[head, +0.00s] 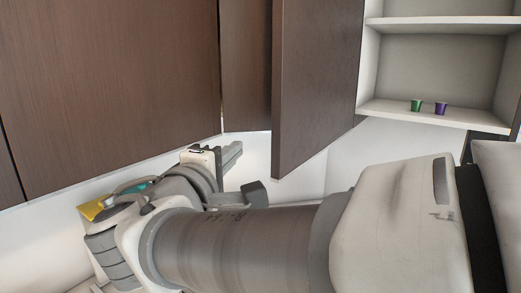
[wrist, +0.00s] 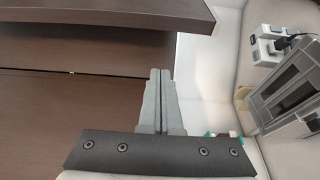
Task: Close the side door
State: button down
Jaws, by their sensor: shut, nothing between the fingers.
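The dark brown side door (head: 315,85) stands open in the head view, swung out from the upper cabinet. My gripper (head: 236,148) is to the left of the open door, near the lower edge of the cabinet fronts. A gap shows between gripper and door in that view. In the wrist view, the two grey fingers (wrist: 159,74) are pressed together with nothing between them. A brown panel (wrist: 110,14), which looks like the open door, crosses the top of the wrist view beyond the fingertips. I cannot see any handle on the door.
A large closed brown cabinet front (head: 110,75) fills the left of the head view. An open white shelf (head: 440,112) on the right holds a green cup (head: 416,105) and a purple cup (head: 440,108). White wall shows below the cabinets.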

jog(key=w+d+p, duration=0.2)
jog(key=w+d, duration=0.1)
jog(key=d, duration=0.2)
jog(key=shift+w+p, duration=0.3)
jog(key=shift+w, duration=0.1)
jog(key=shift+d, duration=0.1)
